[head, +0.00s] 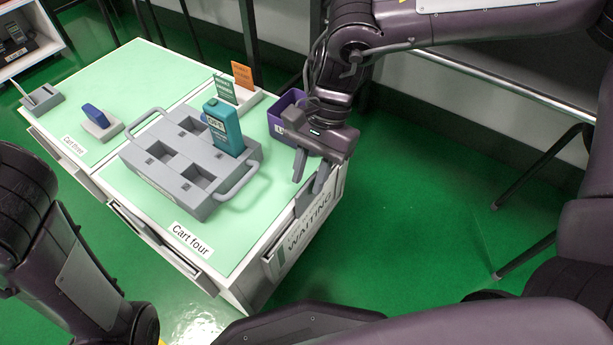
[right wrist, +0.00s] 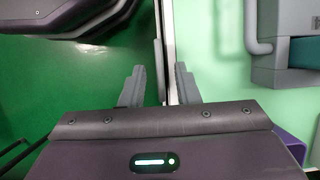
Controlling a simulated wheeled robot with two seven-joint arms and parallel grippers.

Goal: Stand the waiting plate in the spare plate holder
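A white plate lettered WAITING (head: 314,222) stands upright against the right side of Cart four. A thin grey upright piece (head: 306,198) rises at the cart's edge above it; I cannot tell if it belongs to the plate or its holder. My right gripper (head: 310,178) is open just above this edge. In the right wrist view its fingers (right wrist: 158,88) stand apart, with a thin edge (right wrist: 158,62) between them and no visible grip. I cannot tell which holder is the spare one. My left gripper is not in view; only my left arm shows.
On Cart four (head: 245,245) stand a grey handled dock (head: 180,190) with a teal tester (head: 224,128), a white stand (head: 247,106) with green and orange cards, and a purple bin (head: 286,104). Cart three (head: 95,75) adjoins, holding a blue tester (head: 95,115) and a grey slotted piece (head: 42,100).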

